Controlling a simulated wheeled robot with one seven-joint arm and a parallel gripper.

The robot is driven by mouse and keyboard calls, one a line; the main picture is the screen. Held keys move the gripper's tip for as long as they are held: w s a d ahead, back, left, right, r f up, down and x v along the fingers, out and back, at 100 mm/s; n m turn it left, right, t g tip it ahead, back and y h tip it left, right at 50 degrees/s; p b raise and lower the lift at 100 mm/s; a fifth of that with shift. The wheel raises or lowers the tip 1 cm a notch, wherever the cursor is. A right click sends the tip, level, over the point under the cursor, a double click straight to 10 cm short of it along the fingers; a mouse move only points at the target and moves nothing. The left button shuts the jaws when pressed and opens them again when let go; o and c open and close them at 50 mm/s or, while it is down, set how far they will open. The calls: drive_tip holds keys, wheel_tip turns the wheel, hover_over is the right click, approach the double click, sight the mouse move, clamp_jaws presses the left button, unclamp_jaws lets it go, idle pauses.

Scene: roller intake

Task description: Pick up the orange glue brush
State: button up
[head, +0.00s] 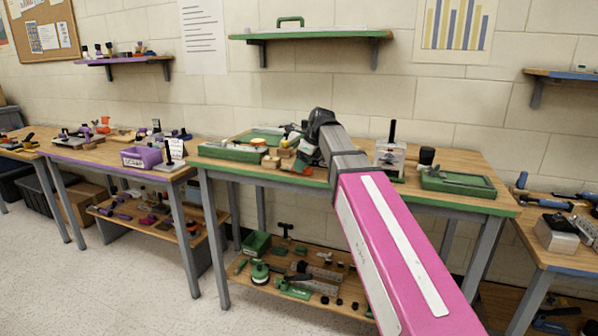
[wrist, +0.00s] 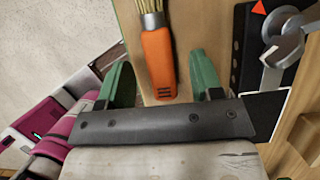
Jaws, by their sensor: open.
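The orange glue brush (wrist: 158,58) shows at the top middle of the wrist view, its orange handle toward my gripper and its pale bristles running off the top edge. My gripper (wrist: 161,72) is open, with one green finger on each side of the handle. Gaps show between the handle and both fingers. I cannot tell how far the brush lies below the fingertips. In the head view my gripper is over the green-edged table, mostly hidden behind my arm, and I cannot make out the brush there.
The green-edged table (head: 455,192) holds a green tray (head: 233,152) on the left and a green case (head: 457,182) on the right. Small wooden blocks (head: 271,162) lie near my gripper. In the wrist view, a metal tool (wrist: 283,50) lies right of the fingers.

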drive_tip(key=shift+w+a+f, duration=0.1)
drive_tip(key=shift+a+f, duration=0.15)
drive_tip(key=shift+f, duration=0.35)
drive_tip(key=shift+f, duration=0.1)
drive_tip(key=c, duration=1)
wheel_tip(320, 180, up, 5)
drive_tip(key=shift+f, duration=0.2)
drive_tip(key=s+a+r, duration=0.4)
drive_tip(key=a+r, duration=0.2)
drive_tip(key=a, duration=0.5)
drive_tip(key=shift+r, duration=0.35)
